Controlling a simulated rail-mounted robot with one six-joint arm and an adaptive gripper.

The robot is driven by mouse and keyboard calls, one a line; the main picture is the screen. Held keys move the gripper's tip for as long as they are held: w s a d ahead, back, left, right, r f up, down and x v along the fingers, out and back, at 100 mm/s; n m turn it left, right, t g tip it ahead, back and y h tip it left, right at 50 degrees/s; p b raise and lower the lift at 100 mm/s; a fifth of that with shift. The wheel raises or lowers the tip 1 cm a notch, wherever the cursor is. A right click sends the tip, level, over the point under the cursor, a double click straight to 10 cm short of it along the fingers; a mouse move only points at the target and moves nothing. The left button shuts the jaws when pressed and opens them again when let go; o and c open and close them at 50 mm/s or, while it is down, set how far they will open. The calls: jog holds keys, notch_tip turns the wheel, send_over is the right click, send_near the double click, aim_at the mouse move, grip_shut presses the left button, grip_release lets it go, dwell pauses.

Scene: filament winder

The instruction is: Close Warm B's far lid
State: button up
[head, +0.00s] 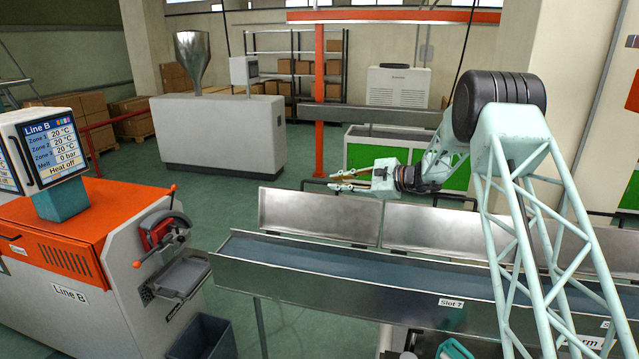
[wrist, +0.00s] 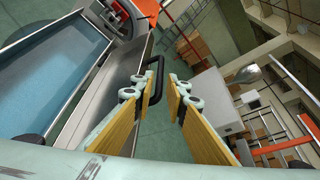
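A long metal trough (head: 330,277) with a blue-grey bottom runs across the front in the head view. Raised metal lid panels, including a left one (head: 318,214) and a middle one (head: 432,229), stand along its far edge. My gripper (head: 338,180) is above and behind the left panel, pointing left. In the wrist view my gripper (wrist: 160,92) is open, with yellow pads apart. A black handle (wrist: 156,66) on a raised lid panel (wrist: 112,88) shows just beyond the fingertips; I cannot tell if they touch.
The orange-topped Line B machine (head: 80,230) stands at the left, with a dark bin (head: 203,337) on the floor beside it. A grey cabinet with a hopper (head: 220,130) and a green-fronted unit (head: 365,156) stand behind.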

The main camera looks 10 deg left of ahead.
aim_at(322, 183)
jog(key=shift+p+x, duration=0.75)
jog(key=shift+x, duration=3.25)
grip_shut()
jog(key=shift+s+d+b, duration=0.1)
jog(key=shift+s+b, duration=0.15)
jog(key=shift+b, duration=0.4)
